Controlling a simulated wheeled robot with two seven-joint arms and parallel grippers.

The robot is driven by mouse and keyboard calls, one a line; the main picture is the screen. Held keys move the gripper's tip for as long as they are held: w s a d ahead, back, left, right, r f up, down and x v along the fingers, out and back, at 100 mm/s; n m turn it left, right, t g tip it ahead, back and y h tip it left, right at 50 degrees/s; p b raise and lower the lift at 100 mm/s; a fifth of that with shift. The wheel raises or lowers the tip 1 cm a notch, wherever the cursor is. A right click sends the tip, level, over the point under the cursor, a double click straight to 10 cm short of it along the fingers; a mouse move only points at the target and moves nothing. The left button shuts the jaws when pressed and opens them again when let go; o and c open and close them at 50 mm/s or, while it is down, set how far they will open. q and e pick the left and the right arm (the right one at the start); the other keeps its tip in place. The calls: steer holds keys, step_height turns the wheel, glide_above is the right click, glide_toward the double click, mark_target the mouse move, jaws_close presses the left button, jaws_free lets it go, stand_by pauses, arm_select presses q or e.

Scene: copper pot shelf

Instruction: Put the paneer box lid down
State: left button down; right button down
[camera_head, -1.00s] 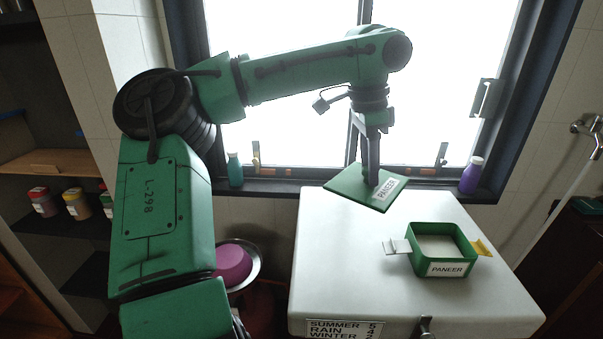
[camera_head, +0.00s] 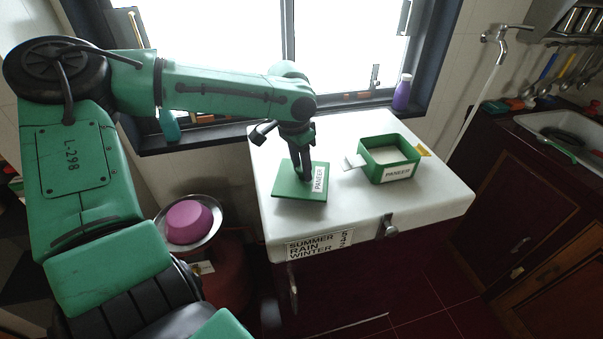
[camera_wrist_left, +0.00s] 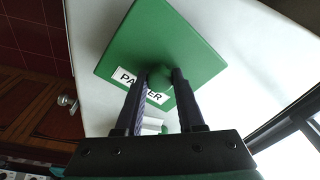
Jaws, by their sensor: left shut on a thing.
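The paneer box lid (camera_head: 292,188) is a flat green square with a white PANEER label, over the left part of the white chest top. My left gripper (camera_head: 306,180) points down and is shut on the lid's round green knob, which shows between the fingers in the left wrist view (camera_wrist_left: 160,77). Whether the lid touches the white top is hard to tell. The open green paneer box (camera_head: 388,172) stands to the right of the lid, with pale contents inside. My right gripper is not in view.
The white chest top (camera_head: 340,215) has bare room in front of the box. A purple bottle (camera_head: 402,92) and a teal bottle (camera_head: 169,125) stand on the window sill. A bowl with a purple thing (camera_head: 188,222) is below left. A sink (camera_head: 560,130) is at right.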

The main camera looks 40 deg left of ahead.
mark_target(296, 181)
arm_select(q)
step_height(296, 181, down, 2)
steer(key=shift+f, duration=0.1)
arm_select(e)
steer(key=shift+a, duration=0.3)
arm_select(q)
steer(key=c, duration=0.5)
jaws_free()
steer(key=shift+f, duration=0.1)
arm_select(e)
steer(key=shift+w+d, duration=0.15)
arm_select(q)
steer(key=shift+r, duration=0.35)
steer(key=r, duration=0.4)
steer(key=s+r, duration=0.1)
steer(key=r, duration=0.6)
steer(key=shift+s+a+r, duration=0.15)
steer(key=shift+s+r, duration=0.15)
steer(key=shift+s, duration=0.05)
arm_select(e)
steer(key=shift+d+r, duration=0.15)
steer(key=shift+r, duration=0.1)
